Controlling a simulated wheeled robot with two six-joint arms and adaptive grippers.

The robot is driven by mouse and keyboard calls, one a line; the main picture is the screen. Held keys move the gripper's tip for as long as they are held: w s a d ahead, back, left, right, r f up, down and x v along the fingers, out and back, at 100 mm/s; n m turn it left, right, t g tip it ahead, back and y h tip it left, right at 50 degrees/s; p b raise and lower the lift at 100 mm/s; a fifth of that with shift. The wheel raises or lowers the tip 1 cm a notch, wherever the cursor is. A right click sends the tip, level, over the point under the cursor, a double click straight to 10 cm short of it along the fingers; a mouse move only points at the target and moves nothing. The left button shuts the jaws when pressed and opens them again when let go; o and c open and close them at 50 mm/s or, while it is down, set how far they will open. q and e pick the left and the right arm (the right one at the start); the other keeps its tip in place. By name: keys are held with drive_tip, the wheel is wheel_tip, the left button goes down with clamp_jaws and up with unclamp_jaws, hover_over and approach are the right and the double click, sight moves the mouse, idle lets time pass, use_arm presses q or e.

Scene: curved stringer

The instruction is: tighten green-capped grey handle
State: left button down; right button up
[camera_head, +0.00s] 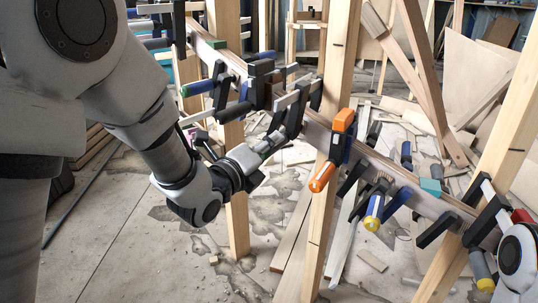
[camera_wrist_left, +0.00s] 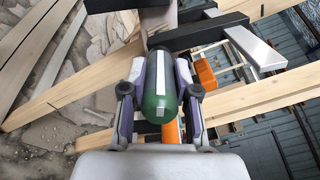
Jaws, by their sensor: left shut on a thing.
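The grey handle with a dark green cap (camera_wrist_left: 158,98) stands upright in the middle of the left wrist view, its capped end towards me. My left gripper (camera_wrist_left: 160,100) has a finger on each side of it and is shut on it. In the head view my left gripper (camera_head: 262,152) reaches in from the left to a black clamp (camera_head: 292,108) on the wooden stringer (camera_head: 385,167). The handle is mostly hidden by the fingers there. Only a white joint of my right arm shows at the lower right edge; its gripper is out of frame.
Close by on the stringer are a blue handle with a green end (camera_head: 197,88), an orange clamp (camera_head: 335,148) and a blue-and-yellow handle (camera_head: 374,208). Upright wooden posts (camera_head: 334,100) stand around the stringer. Loose boards and debris lie on the floor.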

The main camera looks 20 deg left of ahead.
use_arm(q)
drive_tip(key=m+b, duration=0.2)
drive_tip(key=m, duration=0.1)
drive_tip(key=m+b, duration=0.3)
drive_tip(key=shift+f+m, duration=0.2)
drive_tip(key=shift+m, duration=0.1)
drive_tip(key=m+b, duration=0.4)
drive_tip(key=shift+d+r, duration=0.1)
drive_tip(key=shift+r+m+b, duration=0.15)
drive_tip(key=shift+m+b, duration=0.55)
drive_tip(key=shift+m, duration=0.1)
drive_tip(key=c, duration=0.9)
unclamp_jaws()
drive_tip(key=shift+o, duration=0.2)
